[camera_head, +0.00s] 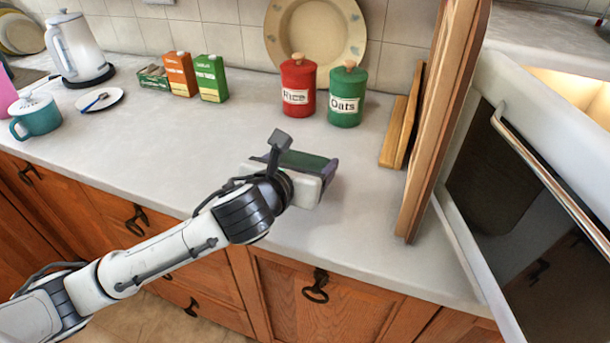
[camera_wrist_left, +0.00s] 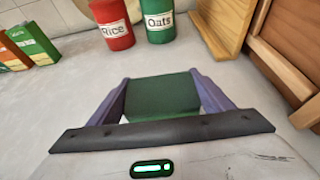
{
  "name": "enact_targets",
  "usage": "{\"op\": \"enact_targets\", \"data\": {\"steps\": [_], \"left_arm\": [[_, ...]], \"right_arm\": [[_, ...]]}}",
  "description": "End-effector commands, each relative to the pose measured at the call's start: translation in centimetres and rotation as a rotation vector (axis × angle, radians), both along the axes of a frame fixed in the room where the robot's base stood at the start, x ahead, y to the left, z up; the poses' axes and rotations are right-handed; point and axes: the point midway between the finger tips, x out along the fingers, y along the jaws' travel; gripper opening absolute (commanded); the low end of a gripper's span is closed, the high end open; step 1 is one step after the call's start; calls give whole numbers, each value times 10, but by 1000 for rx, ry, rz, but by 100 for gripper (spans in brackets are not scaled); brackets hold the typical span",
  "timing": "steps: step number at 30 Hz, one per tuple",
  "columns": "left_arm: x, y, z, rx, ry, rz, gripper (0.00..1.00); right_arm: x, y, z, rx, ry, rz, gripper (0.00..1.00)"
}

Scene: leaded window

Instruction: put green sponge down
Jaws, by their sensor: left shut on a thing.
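The green sponge (camera_wrist_left: 161,96) is between the two purple fingers of my left gripper (camera_wrist_left: 163,88) in the left wrist view. The fingers are shut on it from both sides. In the head view, the sponge (camera_head: 302,161) shows as a dark green strip at my left gripper (camera_head: 318,166), over the grey-white counter (camera_head: 180,140). The gripper hides part of it. I cannot tell whether the sponge touches the counter. My right gripper is not in view.
The red Rice canister (camera_head: 298,88) and green Oats canister (camera_head: 346,98) stand behind the gripper. Wooden boards (camera_head: 440,120) stand to the right, beside an open oven-like door (camera_head: 510,190). Boxes (camera_head: 210,78), a teal mug (camera_head: 36,115) and a kettle (camera_head: 76,47) stand left. The counter left of the gripper is clear.

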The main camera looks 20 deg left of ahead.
Motion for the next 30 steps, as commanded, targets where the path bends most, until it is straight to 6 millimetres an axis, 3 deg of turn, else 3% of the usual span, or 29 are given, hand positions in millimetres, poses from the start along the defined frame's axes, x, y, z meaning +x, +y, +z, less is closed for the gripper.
{"op": "enact_targets", "data": {"steps": [6,18,19,22,30], "left_arm": [[-1,0,-32,-1,5,0,55],[-1,0,-37,0,2,0,55],[0,0,-37,0,1,0,77],[0,0,-37,0,1,0,92],[0,0,-36,0,1,0,92]], "right_arm": [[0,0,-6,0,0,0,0],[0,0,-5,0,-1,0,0],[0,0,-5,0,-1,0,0],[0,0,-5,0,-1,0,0],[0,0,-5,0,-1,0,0]]}}
